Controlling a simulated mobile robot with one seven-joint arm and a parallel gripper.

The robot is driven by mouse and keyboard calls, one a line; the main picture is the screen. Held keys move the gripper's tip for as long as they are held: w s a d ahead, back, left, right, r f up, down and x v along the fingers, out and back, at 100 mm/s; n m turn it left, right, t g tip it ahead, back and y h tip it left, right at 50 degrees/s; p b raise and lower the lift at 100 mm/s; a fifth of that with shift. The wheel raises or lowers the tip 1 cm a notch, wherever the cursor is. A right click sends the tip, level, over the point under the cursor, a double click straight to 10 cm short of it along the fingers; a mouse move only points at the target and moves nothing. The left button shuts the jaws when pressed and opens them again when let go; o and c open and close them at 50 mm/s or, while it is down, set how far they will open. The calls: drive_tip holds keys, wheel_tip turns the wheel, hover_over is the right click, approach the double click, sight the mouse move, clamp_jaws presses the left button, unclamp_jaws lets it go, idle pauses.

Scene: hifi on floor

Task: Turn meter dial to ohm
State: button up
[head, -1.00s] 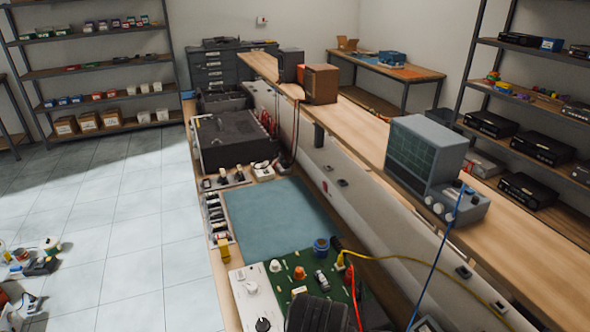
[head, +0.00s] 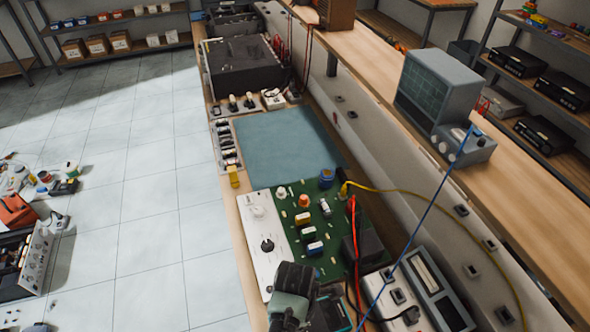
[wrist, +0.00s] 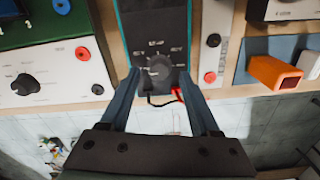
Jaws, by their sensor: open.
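The meter (wrist: 155,28) is a dark handheld unit with a teal edge, in the wrist view top centre. Its round black dial (wrist: 160,68) has a pale pointer mark toward the left and small labels around it, too small to read. My gripper (wrist: 160,78) is open, one finger on each side of the dial in the picture. I cannot tell whether the fingers touch it. A black and a red plug sit below the dial. In the head view my gripper and wrist (head: 292,290) cover part of the meter (head: 335,312).
A green circuit board (head: 310,215) with a white knob panel (head: 262,240) lies beside the meter on the bench. Red, yellow and blue cables run close by. More instruments (head: 432,285) stand to the right. A blue-grey mat (head: 285,150) is clear.

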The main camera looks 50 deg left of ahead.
drive_tip(key=shift+f, duration=0.75)
clamp_jaws()
